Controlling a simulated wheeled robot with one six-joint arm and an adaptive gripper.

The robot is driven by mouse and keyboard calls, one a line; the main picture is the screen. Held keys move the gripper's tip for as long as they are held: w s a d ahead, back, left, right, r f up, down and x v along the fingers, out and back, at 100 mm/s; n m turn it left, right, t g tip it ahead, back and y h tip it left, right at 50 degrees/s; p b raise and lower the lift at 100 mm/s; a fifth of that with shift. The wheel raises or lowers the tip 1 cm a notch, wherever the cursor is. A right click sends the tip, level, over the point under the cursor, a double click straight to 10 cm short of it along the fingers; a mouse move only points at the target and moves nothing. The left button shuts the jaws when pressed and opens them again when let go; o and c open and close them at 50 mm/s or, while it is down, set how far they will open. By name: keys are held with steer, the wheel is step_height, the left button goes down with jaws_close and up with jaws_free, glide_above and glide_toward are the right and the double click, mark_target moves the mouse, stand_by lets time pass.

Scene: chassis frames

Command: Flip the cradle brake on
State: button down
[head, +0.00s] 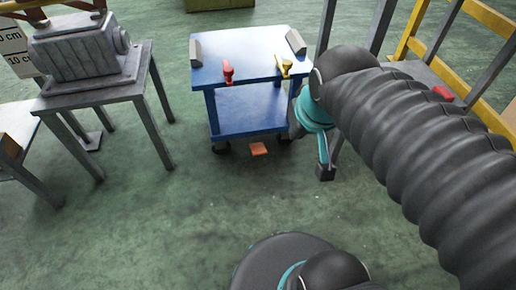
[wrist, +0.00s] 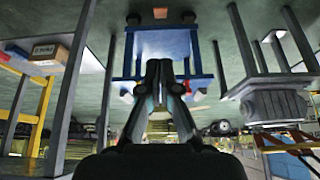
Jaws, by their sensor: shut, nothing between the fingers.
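A blue cart (head: 245,70) stands ahead on the floor, with a grey block at each end of its top. A red lever (head: 227,70) and a yellow lever (head: 285,67) sit at its front edge. An orange pedal (head: 259,149) is low at the cart's foot. I cannot tell from the frames which of these is the cradle brake. The cart appears upside down in the wrist view (wrist: 165,43), with the orange pedal (wrist: 160,13) at the top. My gripper (head: 325,172) is shut and empty, in front of the cart's right side and apart from it.
A grey table (head: 95,95) with a ribbed grey machine casing (head: 78,55) stands left of the cart. A yellow-and-grey frame (head: 480,85) with a red item (head: 443,92) on its shelf is at the right. The green floor before the cart is clear.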

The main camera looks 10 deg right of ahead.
mark_target(258, 151)
steer(key=w+f+b, duration=0.1)
steer(key=w+f, duration=0.3)
steer(key=w, duration=0.3)
steer(key=w+f+g+b, duration=0.1)
steer(key=w+f, duration=0.3)
steer(key=w, duration=0.4)
steer(key=w+f+b, duration=0.1)
steer(key=w+f, duration=0.3)
steer(key=w, duration=0.3)
steer(key=w+f, duration=0.4)
steer(key=f, duration=0.5)
steer(key=w+f+b, duration=0.1)
steer(key=w+f, duration=0.4)
steer(key=f, duration=0.3)
steer(key=w+f+g+b, duration=0.1)
steer(key=w+f, duration=0.4)
steer(key=f, duration=0.4)
steer(key=shift+a+f, duration=0.3)
steer(key=shift+f, duration=0.05)
steer(key=shift+f, duration=0.1)
